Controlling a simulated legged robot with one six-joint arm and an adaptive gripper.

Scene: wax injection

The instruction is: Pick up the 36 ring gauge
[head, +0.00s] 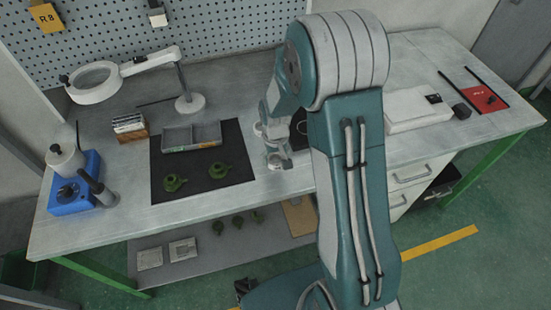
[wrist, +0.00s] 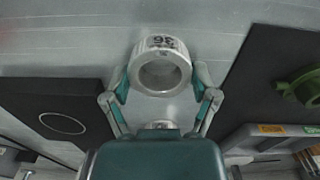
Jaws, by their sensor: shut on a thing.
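The 36 ring gauge (wrist: 160,43) is a light grey metal ring with a dark "36" on its rim, seen in the wrist view. My gripper (wrist: 160,84) has one finger on each side of the ring and is shut on it. In the head view my gripper (head: 277,153) is over the bench, just right of the dark mat with green parts. My arm and gripper largely hide the ring there. From the wrist view I cannot tell whether the ring touches the bench.
A dark mat (head: 160,165) holds green parts (head: 218,170) and a grey divided tray (head: 191,137). A magnifier lamp (head: 188,103), blue device (head: 75,193) and white box (head: 415,113) also stand on the bench (head: 110,218).

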